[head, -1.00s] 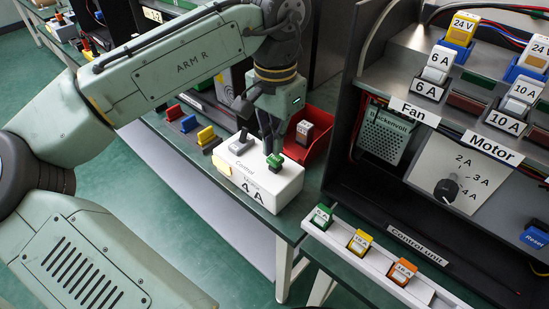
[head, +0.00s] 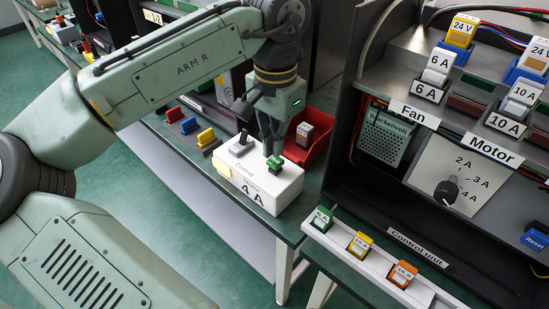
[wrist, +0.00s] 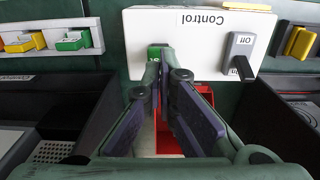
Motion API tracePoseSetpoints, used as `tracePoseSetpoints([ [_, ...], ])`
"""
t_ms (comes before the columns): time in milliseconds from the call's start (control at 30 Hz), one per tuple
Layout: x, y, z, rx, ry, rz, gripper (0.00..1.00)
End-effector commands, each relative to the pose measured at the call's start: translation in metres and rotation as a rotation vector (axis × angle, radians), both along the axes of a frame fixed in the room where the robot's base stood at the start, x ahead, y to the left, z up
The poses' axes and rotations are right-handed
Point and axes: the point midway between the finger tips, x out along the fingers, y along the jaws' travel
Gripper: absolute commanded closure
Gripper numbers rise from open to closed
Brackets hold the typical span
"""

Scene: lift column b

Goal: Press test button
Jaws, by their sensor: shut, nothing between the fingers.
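A white control box (head: 288,186) marked "Control" and "4 A" stands near the front edge of the green table. On its top is a green button (head: 275,163), and beside it a grey lever switch (head: 241,146). My gripper (head: 269,152) points down over the green button, its fingers together and empty. In the wrist view the box (wrist: 205,50) is at the top, and the fingertips (wrist: 161,58) overlap the green button (wrist: 155,52), hiding part of it and its lettering. I cannot tell whether they touch it.
A red bin (head: 318,135) stands just behind the box. Red, blue and yellow pieces (head: 190,125) lie to its left. The dark control unit (head: 345,110) with its dial (head: 446,190) rises at the right, fronted by a white rail (head: 345,250).

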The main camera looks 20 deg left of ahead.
Motion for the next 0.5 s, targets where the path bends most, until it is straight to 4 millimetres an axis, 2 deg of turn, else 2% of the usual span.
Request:
tracePoseSetpoints([
  [500, 0.0, 0.0, -0.015, -0.001, 0.0, 0.0, 1.0],
])
